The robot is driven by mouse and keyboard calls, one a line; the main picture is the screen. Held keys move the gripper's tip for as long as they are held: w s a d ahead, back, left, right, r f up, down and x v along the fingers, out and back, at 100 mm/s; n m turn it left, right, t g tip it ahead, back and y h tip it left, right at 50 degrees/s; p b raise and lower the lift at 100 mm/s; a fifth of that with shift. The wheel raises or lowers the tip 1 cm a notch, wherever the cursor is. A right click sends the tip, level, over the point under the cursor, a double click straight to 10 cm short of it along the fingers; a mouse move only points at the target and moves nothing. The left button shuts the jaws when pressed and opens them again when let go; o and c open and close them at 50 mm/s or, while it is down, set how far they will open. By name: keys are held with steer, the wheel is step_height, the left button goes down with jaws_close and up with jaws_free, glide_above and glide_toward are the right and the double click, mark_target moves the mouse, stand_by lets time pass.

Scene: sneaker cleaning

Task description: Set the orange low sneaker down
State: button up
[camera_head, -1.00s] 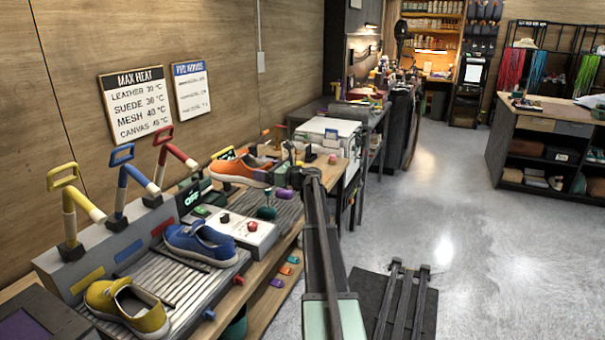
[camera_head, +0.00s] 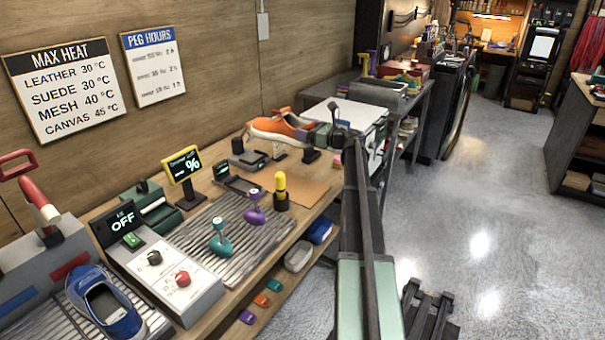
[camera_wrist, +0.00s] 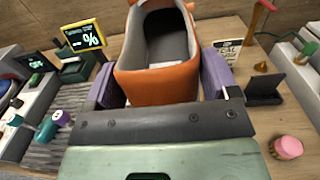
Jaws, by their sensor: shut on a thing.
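The orange low sneaker (camera_head: 278,131) has an orange upper and a pale sole. My gripper (camera_head: 316,137) is shut on its heel end and holds it out to the left, over the back of the wooden bench. In the wrist view the sneaker (camera_wrist: 160,84) sits between the two purple fingers of my gripper (camera_wrist: 160,85), opening upward, toe pointing away. A gap to the bench below cannot be judged clearly; the sole is mostly hidden in the wrist view.
A small card (camera_wrist: 228,46) and a dark stand (camera_wrist: 264,88) are right of the sneaker. A yellow-framed display (camera_head: 183,165), a ribbed mat (camera_head: 232,236) with pegs, and a control box (camera_head: 165,270) reading OFF lie left. Bare wood shows around a brown sheet (camera_head: 298,188). A blue sneaker (camera_head: 104,300) stands front left.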

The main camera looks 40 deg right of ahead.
steer(key=shift+w+d, duration=0.1)
steer(key=b, duration=2.1)
glide_above(306, 191)
step_height(306, 191, down, 20)
steer(key=shift+f, duration=0.15)
steer(key=shift+r+p, duration=0.3)
steer(key=shift+p, duration=0.2)
steer(key=shift+f, duration=0.2)
steer(key=o, duration=1)
steer(key=shift+r, duration=0.25)
steer(key=v, duration=1.2)
steer(key=shift+f, duration=0.15)
